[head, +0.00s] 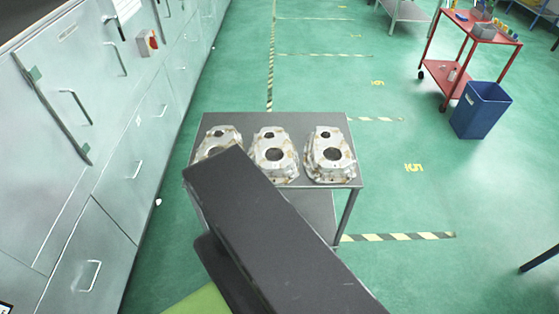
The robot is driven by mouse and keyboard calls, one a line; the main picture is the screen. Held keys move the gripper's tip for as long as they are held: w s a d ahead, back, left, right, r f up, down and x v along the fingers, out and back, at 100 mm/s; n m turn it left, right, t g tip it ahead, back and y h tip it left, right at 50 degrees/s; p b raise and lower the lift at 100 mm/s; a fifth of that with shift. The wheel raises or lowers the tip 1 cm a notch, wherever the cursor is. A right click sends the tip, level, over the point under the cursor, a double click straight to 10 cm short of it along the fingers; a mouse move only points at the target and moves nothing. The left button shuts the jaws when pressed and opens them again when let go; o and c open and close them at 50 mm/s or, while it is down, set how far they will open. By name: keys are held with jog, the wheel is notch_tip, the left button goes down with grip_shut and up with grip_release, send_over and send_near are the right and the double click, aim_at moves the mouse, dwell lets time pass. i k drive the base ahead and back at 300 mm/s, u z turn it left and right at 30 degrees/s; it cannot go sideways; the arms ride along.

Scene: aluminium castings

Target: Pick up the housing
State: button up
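Three silvery cast housings with dark round openings sit in a row on a grey metal table (285,122). The left housing (217,139) is partly hidden behind my dark arm. The middle housing (274,152) shows nearly whole, with my arm close to its lower left side in the picture. The right housing (328,153) is fully in view near the table's right edge. My arm crosses the front of the table from the lower right. My gripper cannot be made out; the arm hides that area.
Grey cabinets (100,115) with handles line the left side. A red cart (470,50) and a blue bin (480,109) stand at the upper right. The green floor right of the table is mostly clear. A lower shelf (315,207) shows under the tabletop.

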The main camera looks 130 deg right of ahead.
aim_at(326, 142)
jog(key=z, duration=1.85)
jog(key=k, duration=0.1)
jog(key=z, duration=3.3)
jog(key=k, duration=0.95)
jog(key=u, duration=0.55)
jog(key=i, duration=1)
jog(key=z, duration=0.1)
